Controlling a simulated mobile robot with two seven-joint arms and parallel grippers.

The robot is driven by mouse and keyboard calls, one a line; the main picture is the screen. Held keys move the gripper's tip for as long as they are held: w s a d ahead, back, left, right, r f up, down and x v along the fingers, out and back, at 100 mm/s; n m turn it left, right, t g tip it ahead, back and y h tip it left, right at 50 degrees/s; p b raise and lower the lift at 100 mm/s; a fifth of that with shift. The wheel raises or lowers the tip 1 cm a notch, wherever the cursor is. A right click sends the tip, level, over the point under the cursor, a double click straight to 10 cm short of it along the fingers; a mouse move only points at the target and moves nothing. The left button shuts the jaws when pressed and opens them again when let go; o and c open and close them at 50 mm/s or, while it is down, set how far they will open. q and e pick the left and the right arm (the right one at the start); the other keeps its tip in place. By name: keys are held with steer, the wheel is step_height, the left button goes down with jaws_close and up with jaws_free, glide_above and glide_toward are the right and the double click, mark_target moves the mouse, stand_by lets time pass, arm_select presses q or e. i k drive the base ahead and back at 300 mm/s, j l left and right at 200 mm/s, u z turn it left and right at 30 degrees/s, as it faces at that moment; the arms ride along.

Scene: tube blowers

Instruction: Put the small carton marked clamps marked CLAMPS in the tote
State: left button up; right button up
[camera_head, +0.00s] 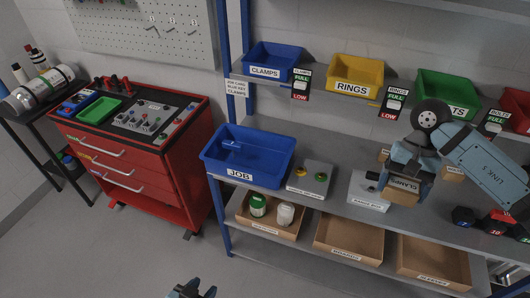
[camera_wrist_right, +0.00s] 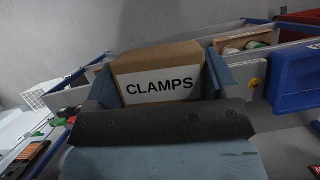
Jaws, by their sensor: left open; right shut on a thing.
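The small brown carton with the CLAMPS label (camera_head: 403,192) is held in my right gripper (camera_head: 406,176), above the workbench shelf on the right. In the right wrist view the carton (camera_wrist_right: 158,57) sits between the two fingers with its label facing the camera. The blue tote marked JOB (camera_head: 240,175) stands on the shelf to the left, apart from the carton. Its side also shows at the right edge of the right wrist view (camera_wrist_right: 296,82). A small blue item (camera_head: 232,145) lies in the tote. My left gripper (camera_head: 191,291) is empty at the bottom edge, partly cut off.
A grey box with buttons (camera_head: 310,180) and a white labelled box (camera_head: 368,192) stand between tote and carton. Blue CLAMPS (camera_head: 269,65), yellow RINGS (camera_head: 355,76) and green (camera_head: 446,92) bins sit above. Cardboard trays (camera_head: 348,240) lie below. A red tool cabinet (camera_head: 140,165) stands left.

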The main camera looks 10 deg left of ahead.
mark_target(249, 156)
steer(key=i+j+z, duration=0.1)
steer(key=i+j, duration=0.3)
steer(key=j, duration=0.25)
steer(key=i+j+z, duration=0.15)
steer(key=j, duration=0.2)
steer(key=i+j, duration=0.2)
steer(key=j, duration=0.15)
steer(key=i+j+z, duration=0.15)
steer(key=j, duration=0.2)
steer(key=i+j+z, duration=0.1)
steer(key=j, duration=0.25)
steer(key=i, duration=0.05)
